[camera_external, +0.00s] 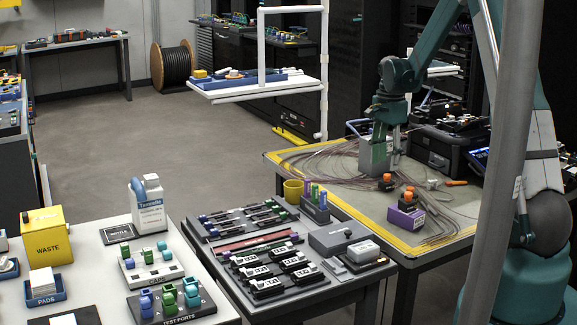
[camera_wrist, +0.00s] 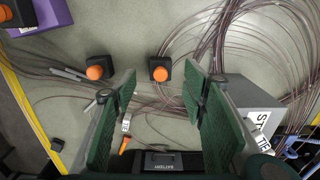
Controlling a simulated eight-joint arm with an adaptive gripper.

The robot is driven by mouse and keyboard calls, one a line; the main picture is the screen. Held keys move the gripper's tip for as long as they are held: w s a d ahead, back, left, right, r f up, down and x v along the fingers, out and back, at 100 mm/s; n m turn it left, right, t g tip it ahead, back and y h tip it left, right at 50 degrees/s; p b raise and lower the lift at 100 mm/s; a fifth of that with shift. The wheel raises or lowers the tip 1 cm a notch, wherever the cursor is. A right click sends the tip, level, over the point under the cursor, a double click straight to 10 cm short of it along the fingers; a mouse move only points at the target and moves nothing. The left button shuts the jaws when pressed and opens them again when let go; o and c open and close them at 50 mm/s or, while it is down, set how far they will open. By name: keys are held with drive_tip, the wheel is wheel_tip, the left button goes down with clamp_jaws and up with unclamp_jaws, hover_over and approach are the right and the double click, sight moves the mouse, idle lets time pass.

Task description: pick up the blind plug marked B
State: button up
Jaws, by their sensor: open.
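Black square pieces with round orange tops are the likeliest blind plugs, but I can read no B on any of them. In the wrist view one (camera_wrist: 160,68) lies just beyond the gap between my fingers and another (camera_wrist: 95,70) lies to its left. A third (camera_wrist: 6,13) is at the top left corner by a purple block. In the external view one (camera_external: 387,182) stands on the mat below my gripper (camera_external: 388,162). Another (camera_external: 408,196) shows by the purple block (camera_external: 405,218). In the wrist view my gripper (camera_wrist: 160,88) is open, with nothing between its green fingers.
A grey box with a white label (camera_wrist: 262,115) stands close to the right finger. Loose thin fibres (camera_wrist: 255,35) spread over the mat. An orange-tipped tool (camera_wrist: 125,145) and a black case (camera_wrist: 163,163) are near the lower edge. The front of the mat (camera_external: 365,195) is fairly clear.

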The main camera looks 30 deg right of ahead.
sight(385, 175)
drive_tip(key=shift+f, duration=1.1)
drive_tip(key=shift+f, duration=0.1)
drive_tip(key=shift+f+b, duration=0.65)
drive_tip(key=shift+f, duration=1.85)
drive_tip(key=shift+c, duration=0.5)
drive_tip(key=c, duration=0.9)
